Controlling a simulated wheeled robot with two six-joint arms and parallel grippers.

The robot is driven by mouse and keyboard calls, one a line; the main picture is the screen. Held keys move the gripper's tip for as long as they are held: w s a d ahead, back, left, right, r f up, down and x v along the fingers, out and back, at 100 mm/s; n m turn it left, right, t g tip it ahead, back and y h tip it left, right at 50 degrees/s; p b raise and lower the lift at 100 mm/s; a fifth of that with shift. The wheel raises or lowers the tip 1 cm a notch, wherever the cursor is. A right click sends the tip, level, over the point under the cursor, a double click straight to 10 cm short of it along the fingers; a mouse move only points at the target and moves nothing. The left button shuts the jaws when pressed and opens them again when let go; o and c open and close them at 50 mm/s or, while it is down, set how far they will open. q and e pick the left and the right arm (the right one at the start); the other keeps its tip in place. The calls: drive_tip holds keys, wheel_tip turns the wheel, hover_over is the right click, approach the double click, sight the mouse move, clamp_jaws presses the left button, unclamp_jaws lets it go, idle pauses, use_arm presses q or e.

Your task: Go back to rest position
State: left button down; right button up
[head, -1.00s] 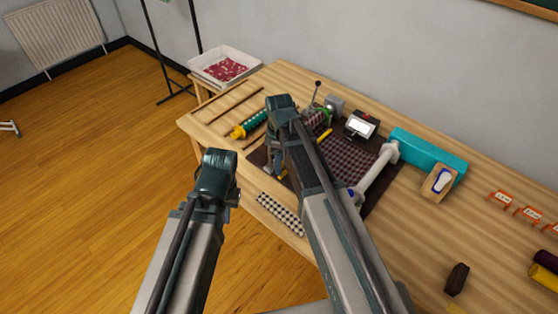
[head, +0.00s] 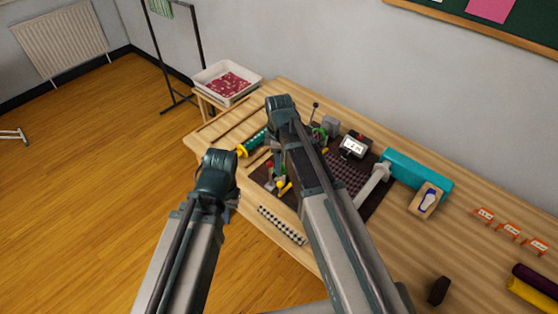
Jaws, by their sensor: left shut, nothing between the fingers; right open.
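My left gripper (head: 231,204) hangs under its wrist, mostly hidden by it, off the front left edge of the wooden table (head: 480,195). It looks shut and empty. My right gripper (head: 277,172) is over the dark mat on the table, partly hidden behind its own arm. It is open, and I see nothing held in it. Small red and yellow items (head: 281,186) lie close below it on the mat; whether it touches them I cannot tell.
A white tray with red cloth (head: 228,83) stands at the far left corner. A teal box (head: 418,176), a label device (head: 354,146), a white roll (head: 375,183) and orange cards (head: 510,231) lie on the table.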

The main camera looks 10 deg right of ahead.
idle(0.3)
drive_tip(key=s+a+m, duration=0.3)
drive_tip(key=s+m, duration=0.2)
drive_tip(key=s, duration=0.3)
drive_tip(key=s+a+f+m+h+b, duration=0.1)
drive_tip(key=s+a+m, duration=0.2)
drive_tip(key=s, duration=0.6)
drive_tip(key=m, duration=0.2)
drive_tip(key=shift+a+f+m, duration=0.2)
drive_tip(key=shift+a+m, duration=0.05)
drive_tip(key=shift+m, duration=0.05)
drive_tip(key=shift+s, duration=0.1)
drive_tip(key=shift+c, duration=0.9)
drive_tip(key=shift+d, duration=0.15)
